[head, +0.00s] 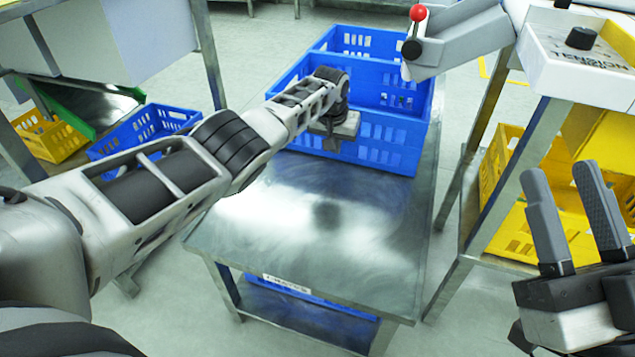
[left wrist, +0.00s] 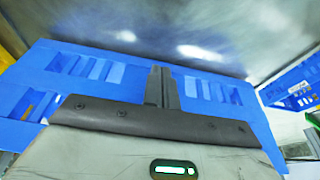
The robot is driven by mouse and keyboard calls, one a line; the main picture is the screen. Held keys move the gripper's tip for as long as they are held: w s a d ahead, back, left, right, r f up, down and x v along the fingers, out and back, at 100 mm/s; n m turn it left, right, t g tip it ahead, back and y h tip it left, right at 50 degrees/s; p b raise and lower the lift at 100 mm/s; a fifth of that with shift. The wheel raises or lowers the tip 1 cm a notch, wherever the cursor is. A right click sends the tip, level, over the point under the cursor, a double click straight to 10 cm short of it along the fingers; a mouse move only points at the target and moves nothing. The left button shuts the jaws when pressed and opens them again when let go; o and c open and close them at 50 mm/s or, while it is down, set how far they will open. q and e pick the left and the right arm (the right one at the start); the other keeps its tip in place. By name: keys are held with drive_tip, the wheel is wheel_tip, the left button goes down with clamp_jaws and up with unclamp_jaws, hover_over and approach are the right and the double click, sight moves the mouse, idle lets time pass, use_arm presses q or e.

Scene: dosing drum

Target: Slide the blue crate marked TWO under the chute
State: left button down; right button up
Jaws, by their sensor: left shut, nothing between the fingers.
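Two blue crates stand one behind the other on a steel table, a near one (head: 385,150) and a far one (head: 365,42). No TWO marking is readable on either. The grey chute (head: 465,38) hangs over the right side of the crates. My left gripper (head: 332,142) is at the near crate's front wall, with its fingers shut and empty. In the left wrist view the shut fingers (left wrist: 161,86) overlap the slotted blue wall (left wrist: 85,66); I cannot tell whether they touch it. My right gripper (head: 562,178) is open and empty at the right.
The table's near half (head: 310,225) is clear. A stand with a white control box (head: 580,60) and yellow crates (head: 510,200) is on the right. Another blue crate (head: 145,130) and a yellow crate (head: 48,138) are at the left. A lever with a red ball (head: 418,13) is by the chute.

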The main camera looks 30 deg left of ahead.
use_arm(q)
wheel_tip(320, 180, up, 13)
drive_tip(key=p, duration=1.1)
drive_tip(key=shift+f+p, duration=0.2)
drive_tip(key=shift+p, duration=0.15)
drive_tip(key=s+d+p, duration=0.1)
drive_tip(key=s+p, duration=0.9)
drive_tip(key=p, duration=0.9)
drive_tip(key=shift+d, duration=0.15)
